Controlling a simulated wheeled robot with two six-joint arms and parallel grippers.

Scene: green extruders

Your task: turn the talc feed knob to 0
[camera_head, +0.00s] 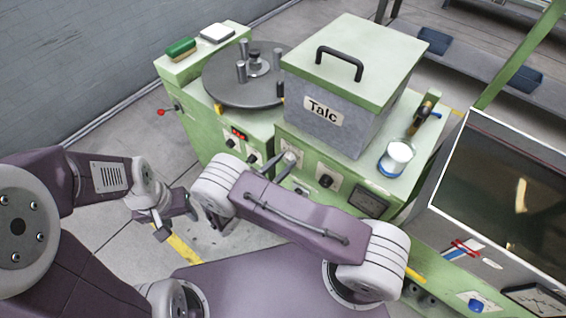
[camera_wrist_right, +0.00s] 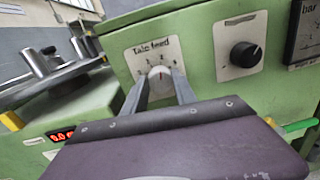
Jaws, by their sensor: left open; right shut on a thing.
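The talc feed knob (camera_wrist_right: 160,74) is a small pale round knob with a red mark, on a white scale plate (camera_wrist_right: 148,53) lettered "Talc feed". The red mark points roughly up in the right wrist view; the scale figures are too small to read surely. My right gripper (camera_wrist_right: 160,88) is shut on the knob, one finger on each side. In the head view my right forearm covers much of that hand. My left gripper (camera_head: 176,220) is open and empty, low over the floor to the left of the machine.
A black knob (camera_wrist_right: 245,54) and a bar gauge (camera_wrist_right: 305,35) sit right of the scale plate. The Talc hopper (camera_head: 340,90) stands above the panel. A white-filled beaker (camera_head: 397,158) and a dark turntable (camera_head: 240,92) are nearby. A red digital display (camera_wrist_right: 62,134) is at left.

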